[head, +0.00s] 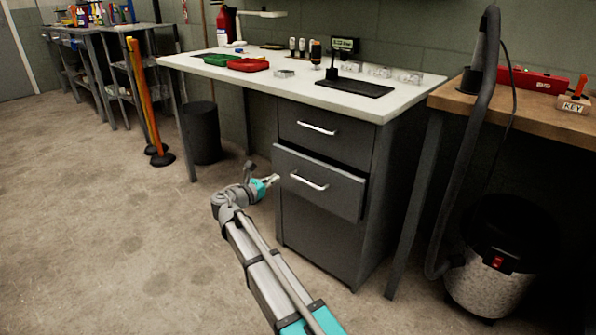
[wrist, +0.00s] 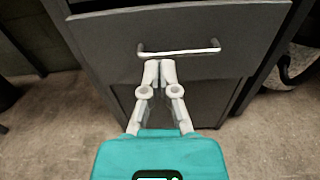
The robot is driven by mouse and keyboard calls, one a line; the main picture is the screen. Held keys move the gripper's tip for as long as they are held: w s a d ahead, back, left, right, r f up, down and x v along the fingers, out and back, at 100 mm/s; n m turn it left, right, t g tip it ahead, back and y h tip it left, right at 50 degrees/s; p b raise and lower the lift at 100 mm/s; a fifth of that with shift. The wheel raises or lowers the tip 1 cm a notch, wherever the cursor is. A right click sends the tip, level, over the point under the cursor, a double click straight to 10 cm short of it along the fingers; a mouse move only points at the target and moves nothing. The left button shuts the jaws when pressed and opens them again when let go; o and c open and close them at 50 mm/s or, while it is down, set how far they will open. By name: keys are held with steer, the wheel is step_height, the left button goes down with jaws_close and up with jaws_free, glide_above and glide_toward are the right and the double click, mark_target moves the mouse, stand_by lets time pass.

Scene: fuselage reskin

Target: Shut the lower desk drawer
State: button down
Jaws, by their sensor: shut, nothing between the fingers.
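The lower desk drawer (head: 318,183) is grey with a silver bar handle (head: 309,181) and stands partly out of the cabinet, its front ahead of the upper drawer (head: 325,133). In the wrist view the lower drawer's front (wrist: 180,30) fills the upper middle, with its handle (wrist: 180,50) across it. My gripper (head: 275,179) is shut and empty, just left of the drawer front in the head view. In the wrist view its fingertips (wrist: 160,64) lie just below the handle's left half. I cannot tell whether they touch the drawer.
The white desktop (head: 398,98) above holds red and green trays and a black mat. A black bin (head: 203,132) and an orange post (head: 148,95) stand to the left. A vacuum (head: 490,270) stands to the right. The floor in front is clear.

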mark_target(303, 159)
steer(key=shift+a+r, duration=0.1)
steer(key=shift+a, duration=0.4)
steer(key=shift+w+d, duration=0.15)
steer(key=x, duration=1.3)
steer(key=shift+w+d+r, duration=0.1)
steer(key=shift+w+d, duration=0.05)
steer(key=shift+w, duration=0.2)
